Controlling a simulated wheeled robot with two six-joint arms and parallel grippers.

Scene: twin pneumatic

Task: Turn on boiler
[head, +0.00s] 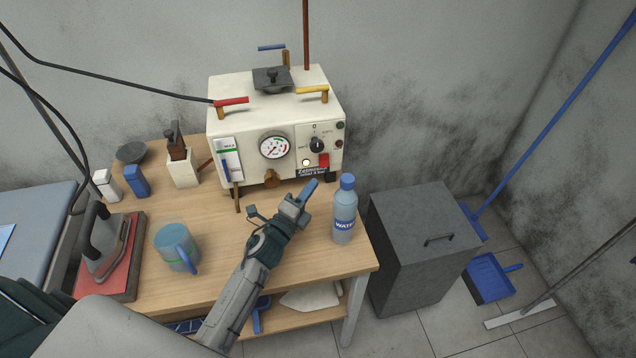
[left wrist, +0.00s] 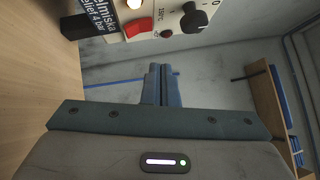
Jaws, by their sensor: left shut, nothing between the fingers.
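The boiler (head: 222,112) is a cream box at the back of the wooden table, with a round gauge (head: 273,147) on its front. Its control panel has a black knob (head: 316,145), a red switch (head: 323,160) and a pale round lamp (head: 306,162). In the left wrist view, the red switch (left wrist: 138,27) and black knob (left wrist: 193,17) show at the top edge. My left gripper (head: 311,187) is shut and empty, just in front of and below the red switch, apart from it. Its closed fingers (left wrist: 161,85) point past the panel. My right gripper is out of view.
A water bottle (head: 345,212) stands close to the right of my left gripper. A blue-topped mug (head: 172,246) and an iron (head: 104,240) are to the left. A grey cabinet (head: 415,250) stands beside the table (head: 300,262). Red (head: 232,101) and yellow (head: 312,90) valve handles top the boiler.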

